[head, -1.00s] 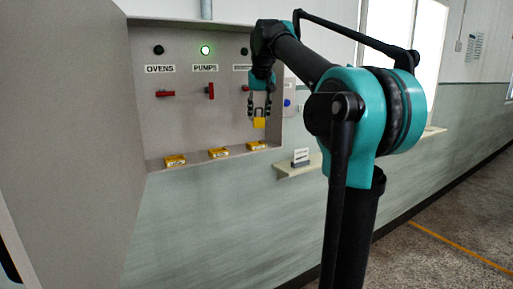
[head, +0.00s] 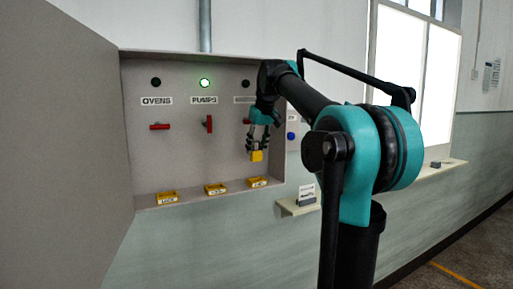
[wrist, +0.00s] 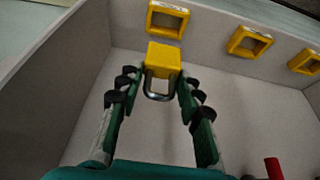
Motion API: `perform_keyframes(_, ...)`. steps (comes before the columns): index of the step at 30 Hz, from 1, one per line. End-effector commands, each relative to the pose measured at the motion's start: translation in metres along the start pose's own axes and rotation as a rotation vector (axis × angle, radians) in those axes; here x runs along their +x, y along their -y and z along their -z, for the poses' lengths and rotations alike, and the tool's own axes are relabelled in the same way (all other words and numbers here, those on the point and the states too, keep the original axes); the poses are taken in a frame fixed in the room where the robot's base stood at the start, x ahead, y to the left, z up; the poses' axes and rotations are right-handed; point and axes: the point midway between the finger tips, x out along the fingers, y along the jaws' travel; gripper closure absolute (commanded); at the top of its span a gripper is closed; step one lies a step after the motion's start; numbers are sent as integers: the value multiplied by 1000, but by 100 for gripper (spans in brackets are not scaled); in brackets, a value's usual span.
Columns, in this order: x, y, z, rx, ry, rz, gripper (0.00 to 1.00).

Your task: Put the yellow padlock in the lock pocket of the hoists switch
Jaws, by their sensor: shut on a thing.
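The yellow padlock (head: 257,156) hangs below my gripper (head: 259,142), in front of the right part of the wall cabinet. In the wrist view the padlock (wrist: 164,58) shows its yellow body beyond the fingertips and its grey shackle between them. My gripper (wrist: 160,88) is shut on the padlock by the shackle. The rightmost yellow pocket (head: 257,183) is on the cabinet's bottom ledge, below the padlock and apart from it. In the wrist view this pocket (wrist: 152,19) is an open square frame just beyond the padlock. The third switch (head: 247,121) and its label are partly hidden by my gripper.
Red switches labelled OVENS (head: 159,127) and PUMPS (head: 209,124) are to the left; a green lamp (head: 205,83) glows above PUMPS. Two more yellow pockets (head: 167,197) (head: 215,189) line the ledge. The cabinet door (head: 75,150) stands open at left. A small shelf (head: 298,208) is at lower right.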

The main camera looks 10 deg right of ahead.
Motion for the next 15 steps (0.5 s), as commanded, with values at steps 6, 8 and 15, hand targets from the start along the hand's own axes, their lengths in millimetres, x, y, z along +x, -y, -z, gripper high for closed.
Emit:
perform_keyframes(6,2,0,-1,1,0,0,95)
perform_keyframes(8,5,0,-2,1,0,0,95)
perform_keyframes(15,23,0,-9,1,0,-1,95)
